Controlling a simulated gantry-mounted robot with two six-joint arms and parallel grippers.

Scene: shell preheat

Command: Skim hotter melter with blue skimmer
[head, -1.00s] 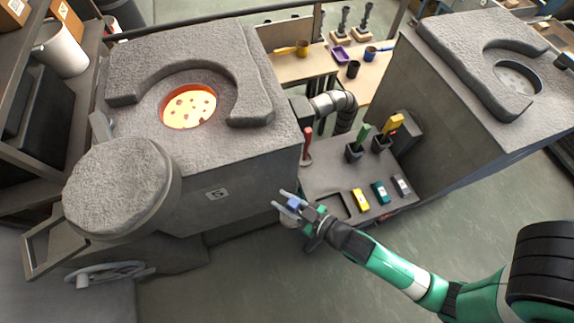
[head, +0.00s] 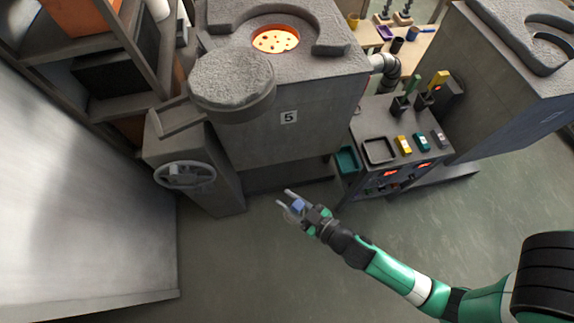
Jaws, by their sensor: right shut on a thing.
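The melter marked 5 (head: 300,130) stands at the top centre, with a bright orange-yellow bath (head: 276,40) with darker patches in its round opening. Its round grey lid (head: 232,80) is swung aside to the left. A second melter (head: 510,75) stands at the right, its opening partly cut off by the picture edge. My left gripper is not in view.
A control cart (head: 385,135) between the melters carries an empty dark tray (head: 379,151), yellow, teal and grey blocks, and green and yellow upright handles. A handwheel (head: 185,175) sticks out at the left. Shelves (head: 120,70) stand far left. The front floor is clear.

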